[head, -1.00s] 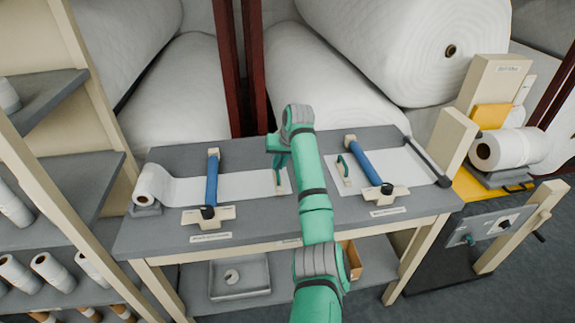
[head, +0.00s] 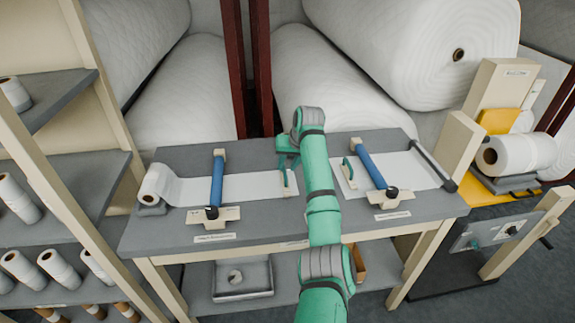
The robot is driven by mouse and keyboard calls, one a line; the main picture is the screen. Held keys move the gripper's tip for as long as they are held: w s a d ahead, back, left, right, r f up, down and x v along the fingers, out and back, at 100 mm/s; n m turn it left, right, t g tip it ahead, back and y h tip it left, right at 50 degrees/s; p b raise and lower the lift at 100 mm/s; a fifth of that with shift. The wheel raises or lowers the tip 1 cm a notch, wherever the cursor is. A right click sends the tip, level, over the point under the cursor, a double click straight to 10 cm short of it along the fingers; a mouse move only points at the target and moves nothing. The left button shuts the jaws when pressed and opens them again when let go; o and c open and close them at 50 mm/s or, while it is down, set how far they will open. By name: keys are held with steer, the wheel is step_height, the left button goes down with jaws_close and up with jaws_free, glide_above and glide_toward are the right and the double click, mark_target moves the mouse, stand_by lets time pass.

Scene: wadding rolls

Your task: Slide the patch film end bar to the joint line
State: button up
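A white film strip (head: 252,187) runs right from a small roll (head: 154,184) on the table, passing under a blue bar (head: 217,179). A pale end bar with a green handle (head: 288,181) lies at the strip's right end. A second white sheet (head: 412,168) on the right has a similar green-handled end bar (head: 348,171) at its left edge. The label lettering is too small to read, so I cannot tell which is the patch film. My gripper (head: 287,160) is just above the left strip's handle. Its fingers are too small to judge, and contact is unclear.
The grey table (head: 265,222) has a narrow gap between the two sheets, partly covered by my arm. A second blue bar (head: 371,165) crosses the right sheet. A shelf rack (head: 65,165) stands left, and large white rolls (head: 395,45) stand behind. A grey tray (head: 242,278) is below.

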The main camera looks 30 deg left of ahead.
steer(key=v, duration=1)
steer(key=shift+r, duration=0.35)
steer(key=shift+s+d, duration=0.1)
steer(key=shift+d, duration=0.05)
